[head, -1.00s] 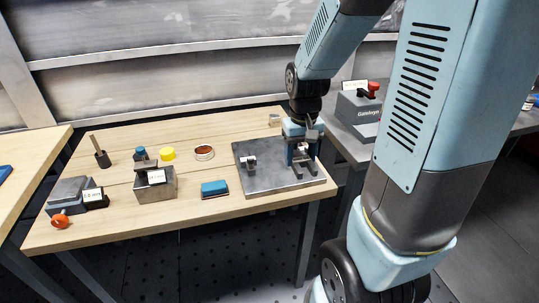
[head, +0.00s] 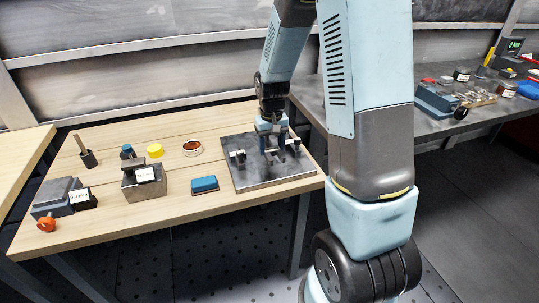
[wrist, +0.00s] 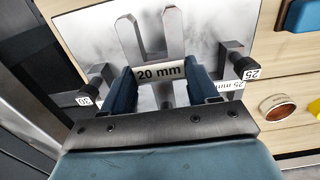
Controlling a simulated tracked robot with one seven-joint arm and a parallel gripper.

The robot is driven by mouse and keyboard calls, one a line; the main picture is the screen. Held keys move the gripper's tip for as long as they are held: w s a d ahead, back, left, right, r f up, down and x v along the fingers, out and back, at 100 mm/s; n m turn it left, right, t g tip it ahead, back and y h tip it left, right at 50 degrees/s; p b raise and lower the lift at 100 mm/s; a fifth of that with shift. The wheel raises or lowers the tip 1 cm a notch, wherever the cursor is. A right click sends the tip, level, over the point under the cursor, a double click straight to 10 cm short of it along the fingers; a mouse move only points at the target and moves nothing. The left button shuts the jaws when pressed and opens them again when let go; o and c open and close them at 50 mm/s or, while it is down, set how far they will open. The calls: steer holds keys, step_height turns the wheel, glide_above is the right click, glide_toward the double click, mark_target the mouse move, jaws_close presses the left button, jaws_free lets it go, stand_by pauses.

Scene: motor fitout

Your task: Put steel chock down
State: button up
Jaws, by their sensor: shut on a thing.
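My gripper (wrist: 163,85) is shut on the steel chock (wrist: 158,72), a grey piece marked "20 mm" between its two blue fingers. Two grey prongs (wrist: 147,35) show beyond the label; I cannot tell for sure whether they belong to the chock. In the head view my gripper (head: 273,150) is low over the steel plate (head: 280,178) on the wooden table. Whether the chock touches the plate is hard to tell. A "25 mm" label (wrist: 230,85) sits beside the right finger.
A blue block (head: 204,184), a copper-coloured ring (head: 192,148), a yellow piece (head: 155,150) and a labelled steel block (head: 145,185) stand left of the plate. An orange knob (head: 47,224) is near the table's front left. A grey bench (head: 400,118) is at right.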

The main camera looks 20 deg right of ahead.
mark_target(270, 154)
steer(key=shift+w+f, duration=0.85)
steer(key=shift+f, duration=1.65)
steer(key=o, duration=1.4)
steer(key=shift+f, duration=0.1)
steer(key=shift+o, duration=0.2)
